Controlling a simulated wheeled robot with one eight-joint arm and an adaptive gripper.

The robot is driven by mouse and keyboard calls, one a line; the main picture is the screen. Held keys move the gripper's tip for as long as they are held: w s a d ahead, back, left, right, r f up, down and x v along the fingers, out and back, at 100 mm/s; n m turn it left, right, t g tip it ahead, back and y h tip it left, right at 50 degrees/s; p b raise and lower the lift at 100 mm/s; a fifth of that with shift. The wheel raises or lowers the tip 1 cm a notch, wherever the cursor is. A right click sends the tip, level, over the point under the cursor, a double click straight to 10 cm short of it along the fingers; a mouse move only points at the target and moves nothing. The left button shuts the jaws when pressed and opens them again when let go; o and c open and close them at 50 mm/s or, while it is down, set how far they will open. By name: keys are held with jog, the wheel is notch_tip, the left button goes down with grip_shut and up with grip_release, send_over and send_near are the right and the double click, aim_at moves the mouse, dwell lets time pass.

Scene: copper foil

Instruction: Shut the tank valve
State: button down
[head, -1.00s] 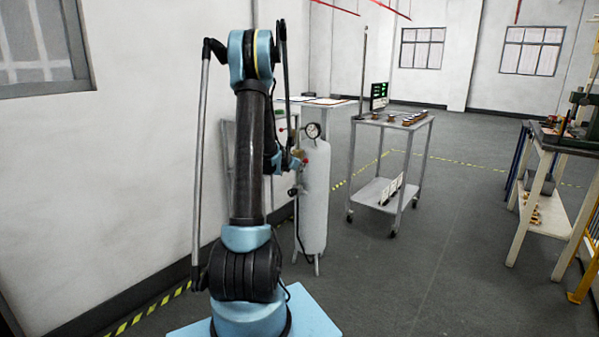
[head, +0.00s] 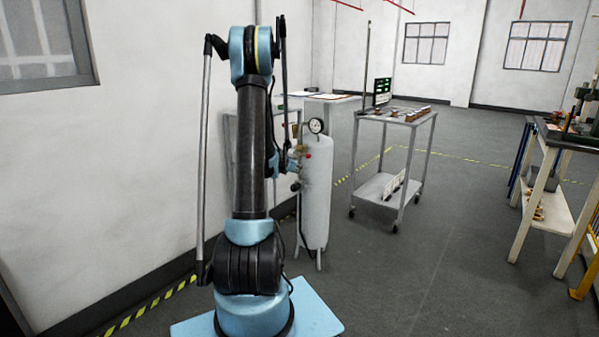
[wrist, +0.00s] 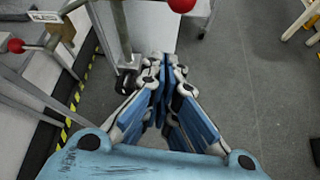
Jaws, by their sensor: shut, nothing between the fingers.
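The pale grey tank (head: 317,200) stands upright beyond my arm in the head view, with a round gauge (head: 316,126) on top. A red knob (head: 308,156) and a black round part (head: 296,187) show on its near side. The wrist view shows a red ball knob (wrist: 181,4) at the top edge and another red ball (wrist: 15,46) at the left. I cannot tell which part is the valve handle. My gripper (wrist: 163,62) is shut and empty, apart from both red balls. A black round part (wrist: 125,82) lies just left of its fingers.
A wheeled cart (head: 385,122) stands right of the tank. A workbench (head: 560,140) is at the far right. A wall lies close on the left, with yellow-black floor tape (wrist: 75,100) along it. Open floor (head: 430,250) lies right of the tank.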

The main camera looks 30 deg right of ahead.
jog(key=v, duration=0.7)
jog(key=s+a+r+m+g+y, duration=0.1)
jog(key=s+a+r+m+y, duration=0.15)
jog(key=s+a+m, duration=0.65)
jog(key=s+a+r+m+y, duration=0.25)
jog(key=s+a, duration=0.35)
jog(key=a, duration=0.7)
jog(key=s+a+f+m+g+y, duration=0.1)
jog(key=s+a+f+m+y, duration=0.1)
jog(key=s+a+m, duration=0.3)
jog(key=s+a+f+m+g+y, duration=0.1)
jog(key=s+a+f+m+y, duration=0.2)
jog(key=s+a, duration=1)
jog(key=s+f+m, duration=0.1)
jog(key=s+f, duration=0.1)
jog(key=s, duration=0.3)
jog(key=shift+m+y, duration=0.3)
jog(key=shift+m, duration=0.05)
